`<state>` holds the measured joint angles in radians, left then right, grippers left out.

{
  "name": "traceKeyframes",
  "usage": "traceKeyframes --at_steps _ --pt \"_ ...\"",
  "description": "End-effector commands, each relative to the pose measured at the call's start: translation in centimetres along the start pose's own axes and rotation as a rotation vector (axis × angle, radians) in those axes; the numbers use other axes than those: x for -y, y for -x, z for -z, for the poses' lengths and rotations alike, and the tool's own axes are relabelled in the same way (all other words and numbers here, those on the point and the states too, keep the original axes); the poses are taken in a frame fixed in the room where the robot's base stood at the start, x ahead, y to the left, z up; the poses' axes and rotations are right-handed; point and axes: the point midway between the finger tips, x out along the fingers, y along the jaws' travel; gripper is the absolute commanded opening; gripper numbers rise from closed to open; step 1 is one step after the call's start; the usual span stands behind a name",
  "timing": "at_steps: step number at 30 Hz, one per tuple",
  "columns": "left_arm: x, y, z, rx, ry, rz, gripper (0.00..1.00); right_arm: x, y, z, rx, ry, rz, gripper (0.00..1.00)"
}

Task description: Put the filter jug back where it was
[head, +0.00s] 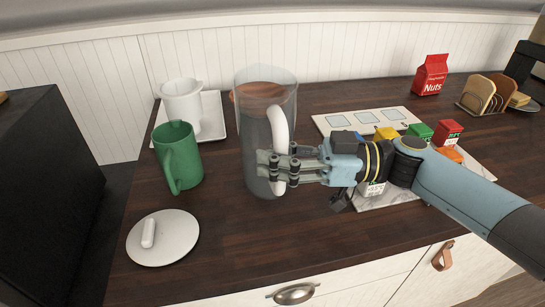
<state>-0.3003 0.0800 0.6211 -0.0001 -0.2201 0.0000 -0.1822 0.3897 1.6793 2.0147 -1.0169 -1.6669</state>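The filter jug (256,130) is a tall clear, greyish jug with a white handle (279,135) on its right side. It is upright, left of centre on the dark wooden counter; whether its base touches the wood is hard to tell. My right gripper (273,168) comes in from the right with its fingers closed around the lower part of the handle. The fingers partly hide the handle and the jug's lower wall. My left gripper is out of view.
A green jug (180,158) stands left of the filter jug, before a white jug (182,107) on a white tray (213,115). A white round lid (165,246) lies front left. Small coloured boxes (449,132) are under and behind my arm.

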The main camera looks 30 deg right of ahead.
Motion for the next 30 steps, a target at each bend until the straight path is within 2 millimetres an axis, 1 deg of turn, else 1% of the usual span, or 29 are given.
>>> traceKeyframes --at_steps 2,3,9,17,20,23,25,30 --pt "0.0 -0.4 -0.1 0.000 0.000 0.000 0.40 0.0 0.0 -0.3 -0.001 0.002 0.001 0.00" --pt "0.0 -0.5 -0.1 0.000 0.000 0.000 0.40 0.0 0.0 -0.3 0.000 0.000 0.000 0.02" --pt "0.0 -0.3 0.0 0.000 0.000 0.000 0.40 0.0 0.0 -0.2 0.000 0.000 0.000 0.28" --pt "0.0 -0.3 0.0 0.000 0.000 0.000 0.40 0.0 0.0 -0.2 0.001 0.000 0.000 0.29" --pt "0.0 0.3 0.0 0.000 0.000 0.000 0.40 0.0 0.0 0.3 0.001 -0.001 -0.001 0.29" --pt "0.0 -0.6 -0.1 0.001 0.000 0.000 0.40 0.0 1.6 -0.3 0.006 0.001 0.001 0.29" --pt "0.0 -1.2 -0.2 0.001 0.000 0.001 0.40 0.1 3.1 -0.5 0.010 0.000 0.002 0.29" --pt "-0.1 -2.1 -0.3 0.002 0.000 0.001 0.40 0.1 7.1 -0.4 0.010 -0.002 0.002 0.29"
